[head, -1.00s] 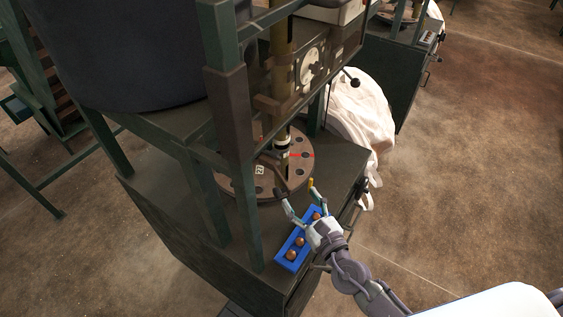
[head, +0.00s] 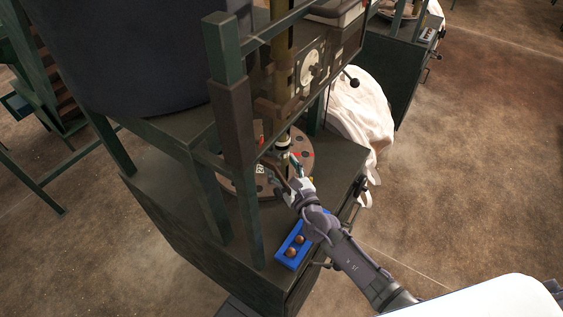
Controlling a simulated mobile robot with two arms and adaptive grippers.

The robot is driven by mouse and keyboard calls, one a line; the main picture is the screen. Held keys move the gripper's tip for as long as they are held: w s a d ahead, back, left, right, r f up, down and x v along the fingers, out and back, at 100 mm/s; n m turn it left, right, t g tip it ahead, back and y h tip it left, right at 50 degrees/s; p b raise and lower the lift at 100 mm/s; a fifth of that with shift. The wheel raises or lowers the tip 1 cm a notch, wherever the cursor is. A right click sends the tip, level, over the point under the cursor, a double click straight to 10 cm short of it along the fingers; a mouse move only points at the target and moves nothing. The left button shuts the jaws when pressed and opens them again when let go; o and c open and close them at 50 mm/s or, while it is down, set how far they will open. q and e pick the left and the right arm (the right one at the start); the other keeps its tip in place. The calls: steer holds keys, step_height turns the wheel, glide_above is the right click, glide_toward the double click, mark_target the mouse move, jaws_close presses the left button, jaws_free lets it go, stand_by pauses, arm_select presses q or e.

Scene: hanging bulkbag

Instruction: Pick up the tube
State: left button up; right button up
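A vertical tube (head: 283,142) with dark and pale bands at its lower end stands over the round turntable (head: 240,185) of the machine. I take this as the task's tube, though I cannot be sure. My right gripper (head: 281,160) reaches in from the lower right, with its fingers at the tube's lower end. The fingers look apart, one to each side of the tube in the picture. I cannot tell whether they touch it. The hand hides part of the turntable. My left gripper is not in view.
A blue tray (head: 281,254) with brown balls (head: 291,251) lies on the cabinet top below my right arm. Green frame posts (head: 232,125) stand left of the gripper. A white bag (head: 362,120) hangs behind at the right. Open floor lies to the right.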

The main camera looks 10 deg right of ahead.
jaws_close()
stand_by(0.4)
